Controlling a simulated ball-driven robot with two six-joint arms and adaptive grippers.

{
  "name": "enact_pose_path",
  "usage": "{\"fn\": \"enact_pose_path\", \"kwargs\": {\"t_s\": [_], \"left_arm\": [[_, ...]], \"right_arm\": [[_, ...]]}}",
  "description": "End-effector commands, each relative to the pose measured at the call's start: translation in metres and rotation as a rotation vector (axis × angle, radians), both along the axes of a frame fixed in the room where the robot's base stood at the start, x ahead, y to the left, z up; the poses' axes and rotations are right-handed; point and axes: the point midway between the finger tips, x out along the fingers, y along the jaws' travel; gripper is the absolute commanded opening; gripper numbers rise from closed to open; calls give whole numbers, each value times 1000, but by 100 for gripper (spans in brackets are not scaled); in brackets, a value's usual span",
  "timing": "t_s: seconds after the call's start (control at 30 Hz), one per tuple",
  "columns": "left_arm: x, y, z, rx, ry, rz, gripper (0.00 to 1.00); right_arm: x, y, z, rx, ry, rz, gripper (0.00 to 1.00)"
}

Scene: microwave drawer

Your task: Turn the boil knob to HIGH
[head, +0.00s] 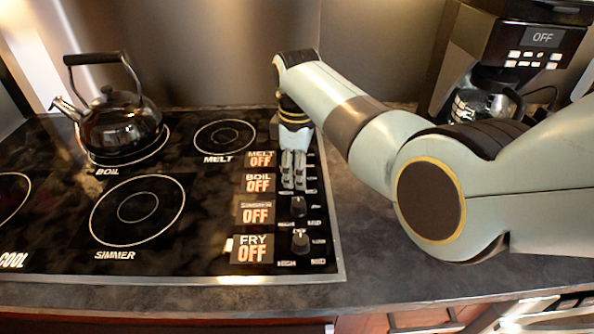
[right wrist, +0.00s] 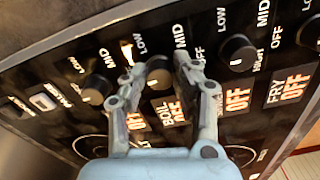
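The boil knob (right wrist: 159,74) is a round black knob between the LOW, MID and OFF marks in the right wrist view. My right gripper (right wrist: 160,70) reaches down over it, with one finger on each side, closed in against its sides. In the head view my right gripper (head: 293,175) points down at the knob column beside the boil display (head: 258,183), which reads OFF; its fingers hide the knob there. My left gripper is not in view.
The simmer knob (head: 298,207) and fry knob (head: 300,242) stand nearer the front edge. The melt knob (right wrist: 93,96) is beside the fingers. A black kettle (head: 112,118) stands on the boil burner. A coffee maker (head: 500,65) stands at the back right.

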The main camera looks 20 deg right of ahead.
Motion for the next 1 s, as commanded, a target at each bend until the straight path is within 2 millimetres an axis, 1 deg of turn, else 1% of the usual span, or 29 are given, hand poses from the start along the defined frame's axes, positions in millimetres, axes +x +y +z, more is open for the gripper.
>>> {"fn": "enact_pose_path", "kwargs": {"t_s": [0.03, 0.1, 0.33, 0.47, 0.67, 1.0], "left_arm": [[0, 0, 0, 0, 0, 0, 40], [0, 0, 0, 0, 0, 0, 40], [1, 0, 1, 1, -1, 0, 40], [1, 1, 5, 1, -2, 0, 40], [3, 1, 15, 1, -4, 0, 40], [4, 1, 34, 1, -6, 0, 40]], "right_arm": [[0, 0, 0, 0, 0, 0, 9], [0, 0, 0, 1, 1, 0, 0], [0, 0, 0, 0, 1, -12, 0], [-1, 0, 1, 1, 3, -49, 0], [-1, 0, 2, 0, 4, -167, 0], [-1, 0, 1, 0, 4, -478, 0]]}}
